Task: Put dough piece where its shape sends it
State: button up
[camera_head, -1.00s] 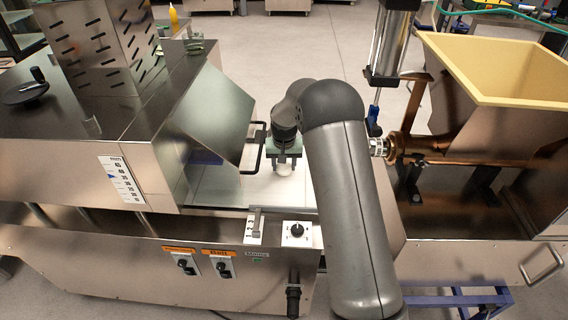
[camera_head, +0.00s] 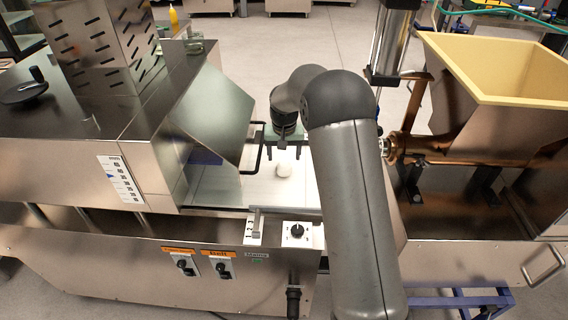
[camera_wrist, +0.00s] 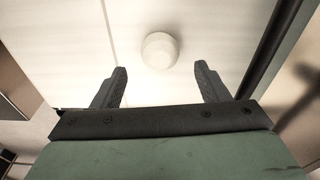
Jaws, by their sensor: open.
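The dough piece (camera_head: 285,170) is a small, pale, rounded lump lying on the white belt (camera_head: 255,190) between the two machines. In the wrist view the dough piece (camera_wrist: 160,50) looks nearly round from above, with a flatter lighter patch on top. My gripper (camera_head: 284,150) is just behind and above the dough in the head view. In the wrist view my gripper (camera_wrist: 162,80) is open and empty, with its two dark fingers wide apart. The dough lies just beyond the fingertips, about midway between them, untouched.
A steel machine with a slanted hood (camera_head: 212,110) and black handle stands left of the belt. A hopper machine (camera_head: 490,80) stands to the right. A control panel with a lever (camera_head: 256,222) and knob (camera_head: 297,231) lines the belt's front edge.

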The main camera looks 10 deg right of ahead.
aim_at(284, 170)
jog(key=s+r, duration=1)
jog(key=r, duration=0.1)
jog(key=s+f+n+g, duration=0.1)
jog(key=s+f+n, duration=0.1)
jog(key=s, duration=2.7)
jog(key=shift+s+d+f, duration=0.15)
jog(key=shift+s+f, duration=0.05)
jog(key=shift+s, duration=0.2)
